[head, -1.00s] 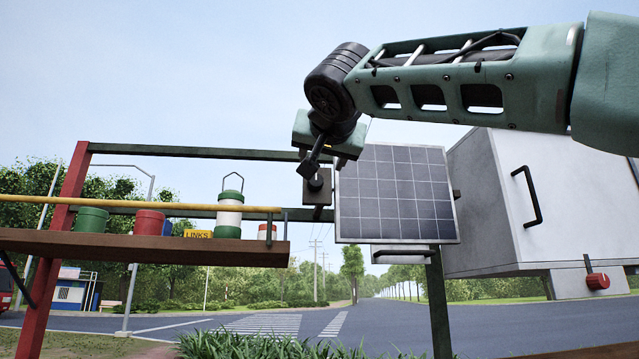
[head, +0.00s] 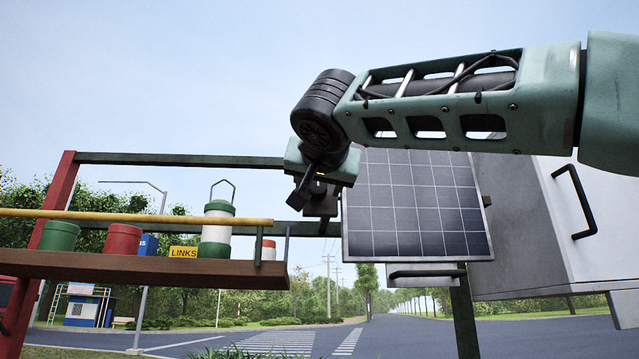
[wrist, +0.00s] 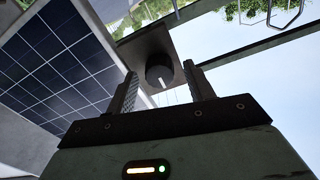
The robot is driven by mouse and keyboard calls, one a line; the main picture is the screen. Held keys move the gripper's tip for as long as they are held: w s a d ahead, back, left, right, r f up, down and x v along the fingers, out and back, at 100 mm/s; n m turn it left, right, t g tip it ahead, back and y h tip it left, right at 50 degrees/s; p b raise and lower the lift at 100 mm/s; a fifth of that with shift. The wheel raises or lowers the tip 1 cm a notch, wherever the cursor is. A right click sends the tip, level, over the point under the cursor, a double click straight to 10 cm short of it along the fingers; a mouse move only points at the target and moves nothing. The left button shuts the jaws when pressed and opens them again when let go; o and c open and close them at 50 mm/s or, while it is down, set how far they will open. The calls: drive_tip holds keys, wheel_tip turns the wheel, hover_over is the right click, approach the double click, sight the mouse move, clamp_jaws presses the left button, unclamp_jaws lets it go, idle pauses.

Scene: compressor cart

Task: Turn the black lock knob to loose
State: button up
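The black lock knob (wrist: 160,72) shows in the wrist view as a round dark knob with a short white mark on its lower edge. It sits on a dark square plate (wrist: 143,45). My gripper (wrist: 161,82) is open, with one finger to each side of the knob in the picture. I cannot tell whether either finger touches it; gaps show on both sides. In the head view my gripper (head: 303,193) is in front of the plate, left of the solar panel (head: 415,205), and hides the knob.
A wooden shelf (head: 130,268) at left holds a green tin (head: 59,237), a red tin (head: 122,241), a white-green canister (head: 217,228) and a yellow LINKS box (head: 184,252), behind a yellow rail (head: 130,215). A grey cabinet with a black handle (head: 575,200) stands at right.

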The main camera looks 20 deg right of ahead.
drive_tip(key=c, duration=0.9)
drive_tip(key=shift+n, duration=0.3)
drive_tip(key=n, duration=0.4)
drive_tip(key=shift+n, duration=0.4)
drive_tip(key=n, duration=0.5)
drive_tip(key=shift+a, duration=0.1)
drive_tip(key=n+p, duration=0.1)
drive_tip(key=n, duration=0.5)
drive_tip(key=shift+n+p, duration=0.4)
drive_tip(key=n+p, duration=0.1)
drive_tip(key=n, duration=0.3)
drive_tip(key=shift+f+n+p, duration=0.1)
drive_tip(key=shift+n+p, duration=0.4)
drive_tip(key=shift+n, duration=0.8)
